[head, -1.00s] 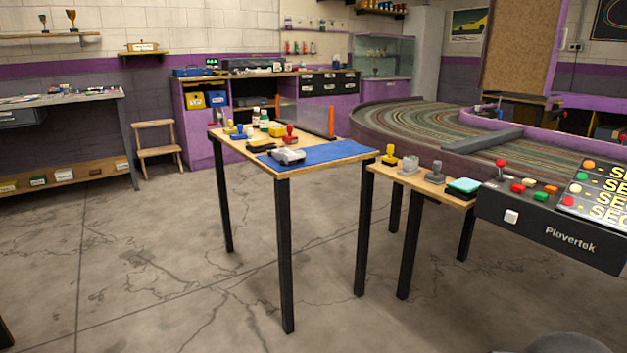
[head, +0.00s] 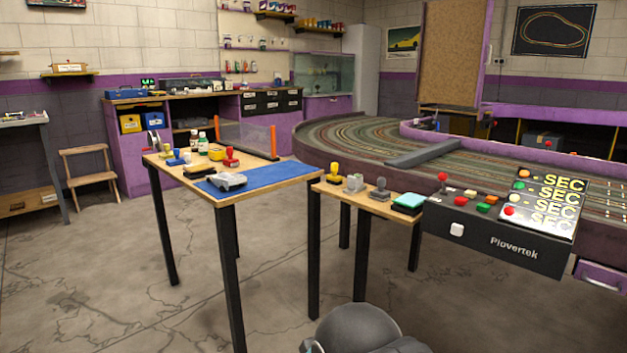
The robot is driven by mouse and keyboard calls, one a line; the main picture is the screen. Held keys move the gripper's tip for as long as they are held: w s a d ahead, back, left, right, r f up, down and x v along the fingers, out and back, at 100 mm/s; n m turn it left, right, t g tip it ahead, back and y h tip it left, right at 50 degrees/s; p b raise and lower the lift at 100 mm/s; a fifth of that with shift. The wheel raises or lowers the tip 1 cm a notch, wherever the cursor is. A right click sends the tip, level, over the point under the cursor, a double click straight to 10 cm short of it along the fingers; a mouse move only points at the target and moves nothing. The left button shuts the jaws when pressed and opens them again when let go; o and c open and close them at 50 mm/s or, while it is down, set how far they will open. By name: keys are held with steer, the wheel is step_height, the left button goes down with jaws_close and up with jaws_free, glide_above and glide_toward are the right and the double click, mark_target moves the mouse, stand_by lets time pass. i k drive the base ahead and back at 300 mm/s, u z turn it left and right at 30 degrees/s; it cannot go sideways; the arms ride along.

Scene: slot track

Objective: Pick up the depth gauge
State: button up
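I cannot tell which small item is the depth gauge at this distance. Candidates stand on the narrow wooden shelf (head: 327,189): a yellow-topped piece (head: 334,173), a pale grey block (head: 355,183) and a darker grey knobbed piece (head: 380,189). More small tools stand on the wooden table (head: 283,182), among them a red-knobbed piece (head: 231,157) and a blue-based piece (head: 178,158). A rounded dark grey part of my arm shows at the bottom edge. My gripper is not in view.
A silver model car (head: 227,181) sits on a blue mat (head: 268,178). A black Plovertek console (head: 492,241) adjoins the shelf, beside a teal-topped box (head: 409,202). The slot track (head: 350,140) lies behind. The concrete floor (head: 110,290) is open at front left.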

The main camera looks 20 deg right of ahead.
mark_target(355, 182)
steer(key=u, duration=0.05)
steer(key=i, duration=0.7)
steer(key=z, duration=1)
steer(key=i, duration=0.65)
steer(key=z, duration=0.75)
